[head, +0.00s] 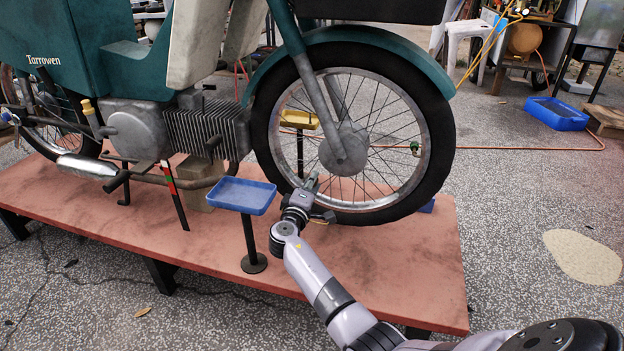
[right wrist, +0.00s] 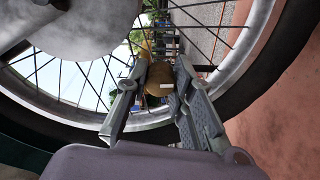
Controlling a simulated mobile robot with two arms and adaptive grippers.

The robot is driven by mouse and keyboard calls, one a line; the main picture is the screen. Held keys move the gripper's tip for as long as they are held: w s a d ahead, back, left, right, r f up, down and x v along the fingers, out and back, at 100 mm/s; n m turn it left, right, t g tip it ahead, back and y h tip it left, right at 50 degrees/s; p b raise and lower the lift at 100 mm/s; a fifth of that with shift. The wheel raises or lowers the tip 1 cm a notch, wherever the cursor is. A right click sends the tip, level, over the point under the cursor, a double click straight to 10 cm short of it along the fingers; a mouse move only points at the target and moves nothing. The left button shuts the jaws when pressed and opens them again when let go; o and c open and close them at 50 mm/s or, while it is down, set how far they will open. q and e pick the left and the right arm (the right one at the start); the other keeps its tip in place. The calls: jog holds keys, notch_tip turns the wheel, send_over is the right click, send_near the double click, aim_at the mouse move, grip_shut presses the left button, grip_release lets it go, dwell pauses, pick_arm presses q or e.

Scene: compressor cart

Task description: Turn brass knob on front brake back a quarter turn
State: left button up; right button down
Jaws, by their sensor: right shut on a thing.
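The front wheel's grey hub, with the brake drum (head: 343,150), sits in the middle of the spoked wheel (head: 400,192). It also fills the upper left of the right wrist view (right wrist: 85,22). My right gripper (head: 313,182) is at the lower left of the hub. In the right wrist view my right gripper (right wrist: 160,92) has its two fingers either side of the brass knob (right wrist: 158,76), shut on it. The knob is rounded, brownish gold, with a small pale mark. In the head view the knob is hidden by the gripper. My left gripper is not in view.
A blue tray on a post (head: 240,195) stands close left of my right wrist. A yellow tray (head: 299,119) shows behind the spokes. The moped stands on a red platform (head: 370,265). A blue bin (head: 556,113) and an orange hose (head: 490,149) lie on the floor to the right.

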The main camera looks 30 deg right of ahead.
jog(key=shift+r+n, duration=0.2)
jog(key=shift+n, duration=0.3)
jog(key=shift+f+n+p, duration=0.1)
jog(key=shift+n+p, duration=1.05)
jog(key=shift+n, duration=0.65)
jog(key=c, duration=1.4)
grip_release()
jog(key=shift+f, duration=0.1)
